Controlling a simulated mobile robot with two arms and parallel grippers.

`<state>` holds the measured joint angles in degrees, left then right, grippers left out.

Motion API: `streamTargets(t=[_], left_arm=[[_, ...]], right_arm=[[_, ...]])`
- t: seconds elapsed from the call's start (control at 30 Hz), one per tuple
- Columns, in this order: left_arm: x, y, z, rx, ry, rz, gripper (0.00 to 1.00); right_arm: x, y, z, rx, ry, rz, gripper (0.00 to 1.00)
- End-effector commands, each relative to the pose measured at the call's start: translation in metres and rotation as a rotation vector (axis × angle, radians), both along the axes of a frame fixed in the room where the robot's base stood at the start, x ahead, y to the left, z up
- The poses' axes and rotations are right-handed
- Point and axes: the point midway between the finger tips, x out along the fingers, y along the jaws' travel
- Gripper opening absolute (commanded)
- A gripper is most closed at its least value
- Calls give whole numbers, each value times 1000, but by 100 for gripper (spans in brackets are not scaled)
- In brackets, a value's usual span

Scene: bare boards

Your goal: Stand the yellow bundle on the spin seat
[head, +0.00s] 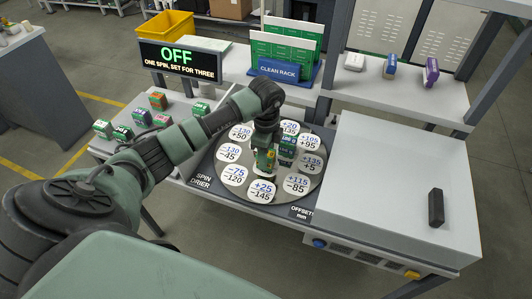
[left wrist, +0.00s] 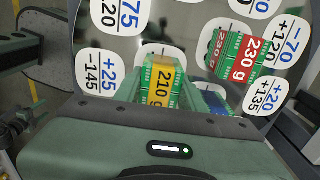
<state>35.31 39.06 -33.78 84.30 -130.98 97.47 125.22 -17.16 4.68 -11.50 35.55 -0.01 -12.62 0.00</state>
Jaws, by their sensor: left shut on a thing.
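The yellow bundle (left wrist: 161,84), marked 210 g, is between the green fingers of my left gripper (left wrist: 166,92), which is shut on it. In the head view my left gripper (head: 267,147) points down over the round plate of the spin dryer (head: 262,193), with the bundle (head: 264,162) low between its fingers. I cannot tell whether the bundle touches the plate. White number labels ring the plate. A red bundle (left wrist: 240,58), marked 230 g, stands on the plate. A blue bundle (left wrist: 215,102) is partly hidden behind a finger. My right gripper is not in view.
A sign (head: 180,62) reads OFF, one spin, set for three. Several bundles (head: 141,117) stand on the left table. Behind the plate is the clean rack (head: 281,71) with green boards. A white housing (head: 395,180) with a black handle (head: 436,207) stands at right.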

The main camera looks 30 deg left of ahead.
Motion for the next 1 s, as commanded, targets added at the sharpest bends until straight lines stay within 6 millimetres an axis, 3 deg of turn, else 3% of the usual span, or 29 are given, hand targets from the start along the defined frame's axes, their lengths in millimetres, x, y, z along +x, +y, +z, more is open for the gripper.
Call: streamTargets(t=[0.77,0.8,0.87,1.0], left_arm=[[0,0,-8,0,-1,0,0],[0,0,-7,0,-1,0,48],[0,0,-7,0,-1,0,65],[0,0,-7,0,0,0,65]], right_arm=[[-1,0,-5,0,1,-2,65],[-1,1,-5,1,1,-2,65],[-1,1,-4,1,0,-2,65],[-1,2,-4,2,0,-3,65]])
